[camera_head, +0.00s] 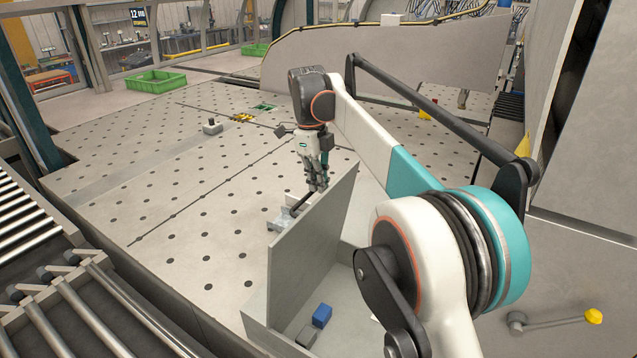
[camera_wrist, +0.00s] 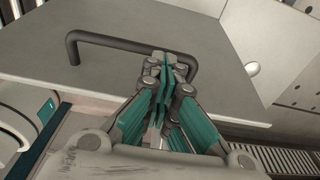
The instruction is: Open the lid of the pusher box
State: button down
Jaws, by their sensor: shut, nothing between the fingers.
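The pusher box (camera_head: 262,335) is at the bottom middle of the head view, with its inside partly exposed. Its grey lid (camera_head: 312,232) stands raised, roughly upright, along the left side of the box. The lid fills much of the wrist view (camera_wrist: 120,75), with a dark bar handle (camera_wrist: 110,41) on its face. My gripper (camera_head: 319,187) is at the far upper end of the lid, on the handle side. In the wrist view its fingers (camera_wrist: 165,68) are shut and empty, overlapping the handle's right part. I cannot tell whether they touch it.
A blue block (camera_head: 321,316) and a grey block (camera_head: 306,337) lie in the box. The perforated table (camera_head: 200,225) is mostly clear to the left. Rollers (camera_head: 50,325) lie at the lower left. A yellow-knobbed lever (camera_head: 560,320) is at the right.

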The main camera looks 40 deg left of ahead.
notch_tip(320, 180, up, 7)
jog(key=shift+a+f, duration=0.2)
jog(key=shift+a, duration=0.2)
jog(key=c, duration=2.4)
grip_release()
jog(key=shift+r, duration=0.2)
jog(key=c, duration=1.8)
grip_release()
jog(key=shift+d+r, duration=0.1)
jog(key=shift+r, duration=0.1)
jog(key=shift+c, duration=0.2)
jog(key=shift+o, duration=0.8)
jog(key=shift+s+r+n, duration=0.1)
jog(key=shift+s+n, duration=0.05)
jog(key=shift+n, duration=0.15)
jog(key=s+d+r+n, duration=0.4)
jog(key=s+d+n, duration=0.1)
jog(key=n, duration=1.2)
notch_tip(320, 180, down, 14)
jog(key=d+p, duration=0.1)
jog(key=d, duration=0.1)
jog(key=shift+r+h, duration=0.25)
jog(key=shift+h, duration=0.15)
